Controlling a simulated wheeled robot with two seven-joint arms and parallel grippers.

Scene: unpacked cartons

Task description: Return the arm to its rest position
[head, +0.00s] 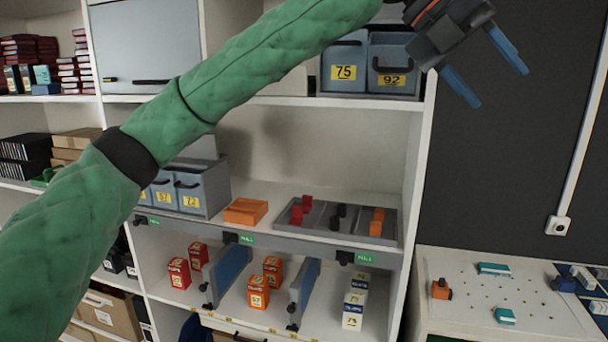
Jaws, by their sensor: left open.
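My left arm, in a green quilted sleeve, crosses the head view from the lower left to the top right. My left gripper (482,72) is at the upper right, in front of the shelf's right upright and the dark wall. Its two blue fingers are spread apart and point down to the right. Nothing is between them. The arm hides part of the shelving behind it. My right gripper is out of view.
A white shelf unit holds grey bins (345,66), a divided tray (345,235), an orange box (245,211) and small cartons (356,300). A white pegboard table (480,310) stands at the lower right.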

